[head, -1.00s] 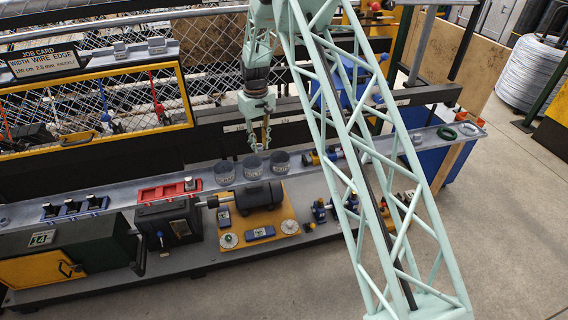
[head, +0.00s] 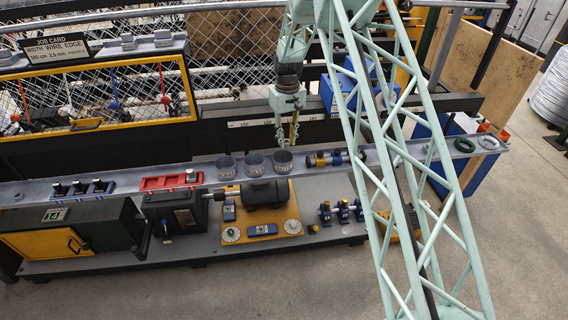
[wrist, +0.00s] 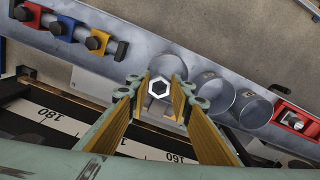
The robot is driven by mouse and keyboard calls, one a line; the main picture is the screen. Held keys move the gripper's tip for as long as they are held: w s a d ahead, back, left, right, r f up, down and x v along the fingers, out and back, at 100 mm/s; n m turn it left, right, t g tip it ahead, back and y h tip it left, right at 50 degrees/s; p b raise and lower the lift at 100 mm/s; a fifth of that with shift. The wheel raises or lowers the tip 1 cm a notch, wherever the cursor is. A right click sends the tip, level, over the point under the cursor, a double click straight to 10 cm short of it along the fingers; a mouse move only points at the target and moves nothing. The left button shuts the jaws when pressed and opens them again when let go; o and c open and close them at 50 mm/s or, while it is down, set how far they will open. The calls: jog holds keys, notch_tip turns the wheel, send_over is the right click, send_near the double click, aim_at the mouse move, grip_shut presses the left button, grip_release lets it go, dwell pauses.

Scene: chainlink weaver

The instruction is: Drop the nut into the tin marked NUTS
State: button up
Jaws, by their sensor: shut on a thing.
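My gripper (head: 287,143) points down just behind and above the right-hand tin (head: 283,163) of a row of three. In the wrist view, my gripper (wrist: 159,92) is shut on a bright hexagonal nut (wrist: 159,87), held between the fingertips. Behind the nut, the same tin (wrist: 168,66) shows its round rim, partly hidden by nut and fingers. The middle tin (head: 254,164) and left tin (head: 226,168) stand beside it; these also show in the wrist view, the middle one (wrist: 211,95) and the end one (wrist: 250,108). The tin labels are too small to read.
The tins stand on a narrow grey shelf (head: 320,170). A red tray (head: 170,182) lies left of them and a rod with blue and yellow blocks (head: 328,158) lies right. A dark rail with a number scale (wrist: 60,120) runs behind.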

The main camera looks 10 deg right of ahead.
jog(key=shift+f, duration=0.1)
jog(key=shift+f+b, duration=0.95)
jog(key=shift+f, duration=1.95)
jog(key=o, duration=0.9)
jog(key=shift+o, duration=0.2)
jog(key=shift+r, duration=0.1)
notch_tip(320, 180, up, 12)
